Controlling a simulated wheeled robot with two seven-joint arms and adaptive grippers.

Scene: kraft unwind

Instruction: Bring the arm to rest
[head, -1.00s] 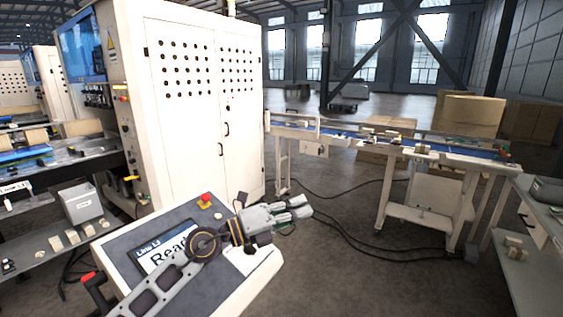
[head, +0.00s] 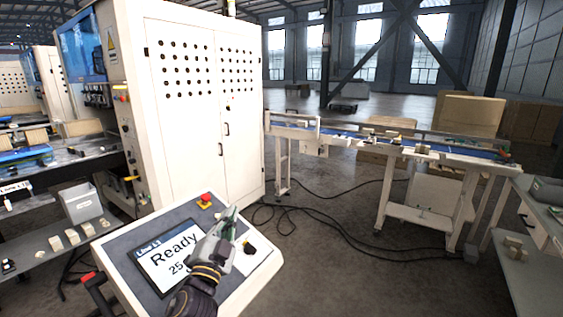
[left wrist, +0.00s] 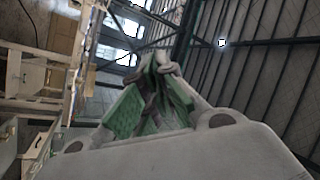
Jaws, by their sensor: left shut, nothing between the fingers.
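My left gripper (head: 231,213) is shut and empty. In the head view it stands in front of the right part of the control panel (head: 118,243), its fingers pointing up, and its arm comes in from the bottom. In the left wrist view its closed fingers (left wrist: 160,62) meet at the tip, with green pads inside. The panel's screen (head: 168,252) reads "Ready" and a number that my gripper partly covers. My right gripper is not in view.
A red button (head: 206,198) and a dark knob (head: 249,248) sit on the panel. A white cabinet (head: 205,110) stands behind it. A conveyor (head: 350,136) runs at the right. Cables (head: 310,222) lie on the floor. A grey shelf table (head: 535,225) stands at far right.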

